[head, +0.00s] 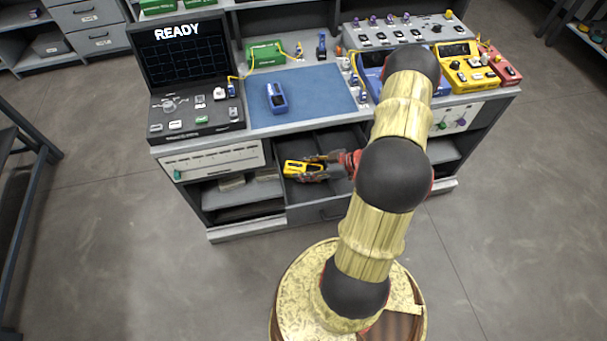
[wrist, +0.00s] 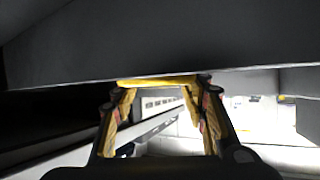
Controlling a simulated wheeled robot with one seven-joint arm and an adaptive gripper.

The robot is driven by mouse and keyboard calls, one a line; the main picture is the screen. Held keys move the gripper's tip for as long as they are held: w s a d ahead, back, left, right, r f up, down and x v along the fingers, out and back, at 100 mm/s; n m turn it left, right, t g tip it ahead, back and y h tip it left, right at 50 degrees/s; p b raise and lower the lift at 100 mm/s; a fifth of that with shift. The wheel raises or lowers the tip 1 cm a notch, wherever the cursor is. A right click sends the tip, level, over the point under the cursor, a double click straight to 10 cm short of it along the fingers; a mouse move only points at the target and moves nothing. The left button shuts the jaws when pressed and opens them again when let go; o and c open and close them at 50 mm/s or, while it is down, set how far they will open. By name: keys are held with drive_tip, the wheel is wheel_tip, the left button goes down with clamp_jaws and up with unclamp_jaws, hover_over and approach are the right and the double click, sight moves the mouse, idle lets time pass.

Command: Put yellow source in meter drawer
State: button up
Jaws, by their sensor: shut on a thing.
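The yellow source (head: 297,168) is a small yellow block with a dark face. In the head view it is at the tips of my gripper (head: 312,170), which is shut on it. Both are over the open meter drawer (head: 318,213) below the workbench top. I cannot tell whether the source touches the drawer floor. In the wrist view, a yellow edge of the source (wrist: 158,82) spans between the two fingers of my gripper (wrist: 160,88). Dark grey surfaces fill the top of that view.
A blue handheld device (head: 276,98) lies on the blue mat (head: 320,108). The splicer screen (head: 180,55) reads READY at the left. A yellow instrument (head: 465,68) and a red one (head: 506,70) stand at the right. The bench edge overhangs the drawer's back.

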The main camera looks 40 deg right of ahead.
drive_tip(key=shift+f, duration=1.1)
drive_tip(key=shift+f+b, duration=0.15)
drive_tip(key=shift+b, duration=0.15)
drive_tip(key=o, duration=1.4)
drive_tip(key=shift+s+d+r, duration=0.1)
drive_tip(key=shift+r, duration=0.15)
drive_tip(key=p+v, duration=0.4)
drive_tip(key=v, duration=0.7)
drive_tip(key=shift+s+d+r, duration=0.1)
drive_tip(key=shift+s+d, duration=0.05)
drive_tip(key=shift+s, duration=0.15)
